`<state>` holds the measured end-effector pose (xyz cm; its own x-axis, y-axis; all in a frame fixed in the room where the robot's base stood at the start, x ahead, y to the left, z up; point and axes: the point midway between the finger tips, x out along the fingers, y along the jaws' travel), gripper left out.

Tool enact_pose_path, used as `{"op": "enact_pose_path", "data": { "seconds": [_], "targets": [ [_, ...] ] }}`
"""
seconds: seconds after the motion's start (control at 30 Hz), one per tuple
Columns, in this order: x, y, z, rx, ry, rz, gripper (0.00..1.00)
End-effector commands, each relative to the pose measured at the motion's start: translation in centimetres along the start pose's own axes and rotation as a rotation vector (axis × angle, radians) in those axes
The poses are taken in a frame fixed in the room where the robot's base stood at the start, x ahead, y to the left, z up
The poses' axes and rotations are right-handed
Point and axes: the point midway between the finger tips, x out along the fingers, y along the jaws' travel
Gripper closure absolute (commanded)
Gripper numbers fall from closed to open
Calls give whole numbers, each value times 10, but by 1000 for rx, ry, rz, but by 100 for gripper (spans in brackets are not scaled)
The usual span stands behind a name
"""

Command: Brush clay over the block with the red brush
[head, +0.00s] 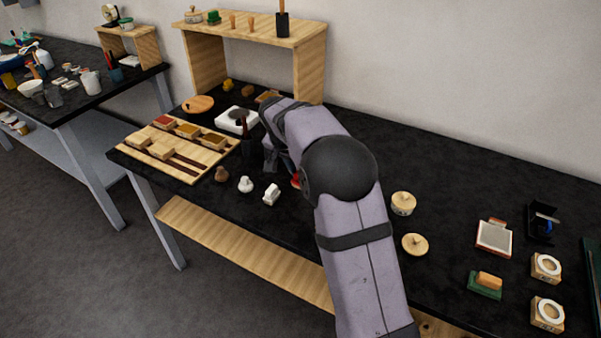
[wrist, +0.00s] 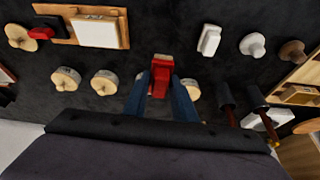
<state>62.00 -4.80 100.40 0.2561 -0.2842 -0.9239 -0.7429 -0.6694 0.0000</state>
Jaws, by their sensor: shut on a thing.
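My gripper (wrist: 162,88) is shut on a red brush (wrist: 161,72) in the wrist view, with one blue-grey finger on each side of it. A bit of red, probably the brush, shows beside my arm in the head view (head: 296,180). A pale block (wrist: 97,33) lies on a wooden board (wrist: 124,14) at the upper left of the wrist view, apart from the brush. A small red patch with black (wrist: 40,33), possibly the clay, is at the board's left end. In the head view my arm hides the board and block.
White and brown stamps (head: 245,184) stand near the table's front edge. A wooden tray of blocks (head: 130,146) and a wooden shelf (head: 313,60) are farther left and back.

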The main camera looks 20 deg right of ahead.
Motion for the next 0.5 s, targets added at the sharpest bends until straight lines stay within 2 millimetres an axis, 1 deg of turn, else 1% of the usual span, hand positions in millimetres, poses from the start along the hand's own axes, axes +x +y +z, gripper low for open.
{"op": "enact_pose_path", "data": {
  "seconds": [0.37, 0.5],
  "targets": [
    [0, 0, 0, 0, 0, 0, 94],
    [-3, 5, -6, 11, 0, 4, 94]
  ]
}}
